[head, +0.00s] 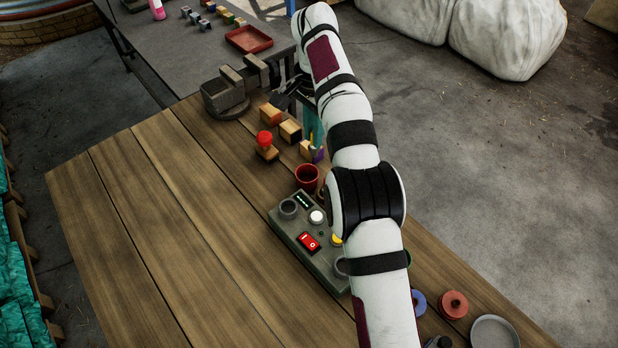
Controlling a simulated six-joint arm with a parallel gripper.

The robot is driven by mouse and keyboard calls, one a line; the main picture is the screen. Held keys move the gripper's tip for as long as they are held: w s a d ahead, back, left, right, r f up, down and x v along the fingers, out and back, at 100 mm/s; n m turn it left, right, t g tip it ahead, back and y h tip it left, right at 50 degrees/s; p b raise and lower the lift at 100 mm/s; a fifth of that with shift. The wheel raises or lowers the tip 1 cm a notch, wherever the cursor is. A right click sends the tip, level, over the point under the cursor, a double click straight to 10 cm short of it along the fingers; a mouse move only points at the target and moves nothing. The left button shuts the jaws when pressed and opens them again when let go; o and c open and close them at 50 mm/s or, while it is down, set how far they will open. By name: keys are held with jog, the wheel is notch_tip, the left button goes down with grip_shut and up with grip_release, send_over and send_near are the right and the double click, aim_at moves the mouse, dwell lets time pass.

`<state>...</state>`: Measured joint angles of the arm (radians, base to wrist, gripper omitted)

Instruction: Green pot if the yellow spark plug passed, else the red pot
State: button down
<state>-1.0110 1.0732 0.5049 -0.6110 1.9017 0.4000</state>
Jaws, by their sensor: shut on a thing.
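The red pot (307,178) stands upright at the far end of a grey tester box (283,232). The box has a dark round socket (288,207), a small display (303,200) with green marks, a white button (317,217) and a red rocker switch (309,242). A yellow part (336,240) shows beside my arm; I cannot tell if it is the spark plug. A sliver of green shows right of my arm; I cannot tell if it is the green pot. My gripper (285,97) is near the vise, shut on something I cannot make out.
A grey vise (225,96) sits at the bench's far edge. Several wooden blocks (290,131) and a red-topped stamp (266,146) stand nearby. A blue ring (419,302), red disc (454,304) and grey dish (494,332) lie at right. The bench's left side is clear.

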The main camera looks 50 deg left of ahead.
aim_at(312, 152)
jog(key=shift+s+a+f, duration=0.15)
jog(key=shift+f, duration=2.9)
jog(key=c, duration=0.7)
grip_release()
jog(key=shift+c, duration=0.2)
jog(key=shift+r, duration=3.8)
